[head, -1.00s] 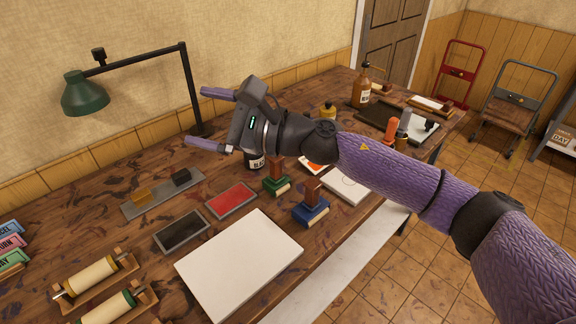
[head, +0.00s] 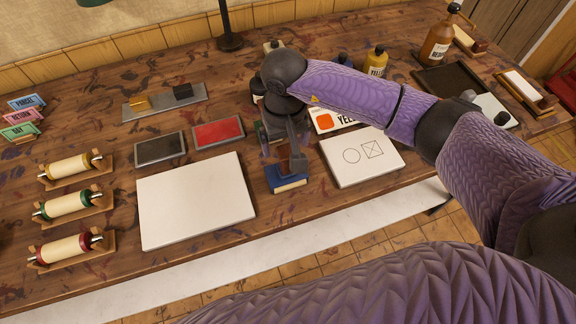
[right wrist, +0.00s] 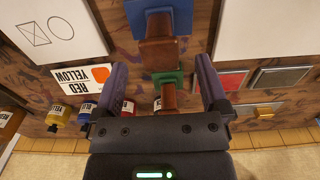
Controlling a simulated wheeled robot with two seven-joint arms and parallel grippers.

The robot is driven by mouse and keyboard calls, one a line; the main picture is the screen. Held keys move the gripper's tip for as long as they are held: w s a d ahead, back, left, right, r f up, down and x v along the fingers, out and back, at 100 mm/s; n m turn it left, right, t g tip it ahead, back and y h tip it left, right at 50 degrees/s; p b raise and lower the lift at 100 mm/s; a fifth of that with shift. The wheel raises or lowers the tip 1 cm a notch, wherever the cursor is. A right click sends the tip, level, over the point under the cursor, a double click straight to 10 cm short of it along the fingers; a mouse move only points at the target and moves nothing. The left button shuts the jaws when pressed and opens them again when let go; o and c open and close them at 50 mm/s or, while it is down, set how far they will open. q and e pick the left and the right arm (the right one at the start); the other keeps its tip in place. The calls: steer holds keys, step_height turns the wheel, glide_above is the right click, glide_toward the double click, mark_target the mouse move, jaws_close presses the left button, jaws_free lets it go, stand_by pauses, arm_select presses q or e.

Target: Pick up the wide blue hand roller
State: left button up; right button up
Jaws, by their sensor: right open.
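The wide blue hand roller (head: 287,183) appears as a blue block with a cream strip and an upright brown wooden handle, standing on the table between a white board and a sheet marked with shapes. In the right wrist view its blue block (right wrist: 169,20) is at the top and its handle points back toward the gripper. My right gripper (head: 285,155) is open above it, pointing down, partly hiding the handle. In the right wrist view my right gripper (right wrist: 161,66) has the handle end between or just beyond its fingertips; contact cannot be told. My left gripper is out of view.
A green block with a brown handle (right wrist: 168,78) stands close behind the blue one. Red (head: 218,133) and black (head: 160,149) pads lie left, beside the white board (head: 195,200). Ink bottles (head: 376,62) stand behind. Several cream rollers (head: 66,205) rest in cradles at left.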

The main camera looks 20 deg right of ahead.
mark_target(286, 166)
steer(key=f, duration=0.5)
steer(key=shift+s+f, duration=0.2)
steer(key=shift+f, duration=0.1)
jaws_close()
steer(key=shift+r, duration=0.1)
stand_by(0.9)
